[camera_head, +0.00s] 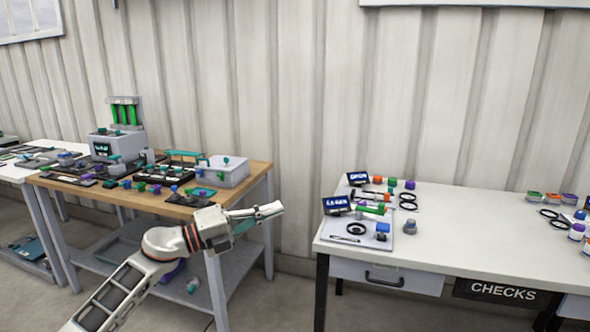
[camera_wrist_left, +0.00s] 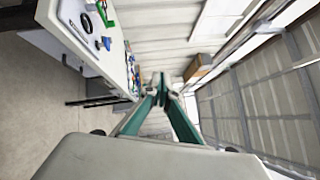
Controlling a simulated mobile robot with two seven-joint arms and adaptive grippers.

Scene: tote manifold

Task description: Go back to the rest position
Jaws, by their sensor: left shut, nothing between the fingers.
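My left gripper (camera_head: 277,208) is in the head view, in front of the gap between the wooden bench and the white table. It points to the right and holds nothing. In the left wrist view its green fingers (camera_wrist_left: 160,82) come together at the tips, shut and empty. My left arm comes in from the bottom left of the head view. My right gripper is in neither view.
A wooden bench (camera_head: 262,170) with a grey tote (camera_head: 230,174) and several small parts stands at the left. A white table (camera_head: 470,222) marked CHECKS stands at the right, with a dark ring (camera_head: 356,229) and small screens. Open floor lies between them.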

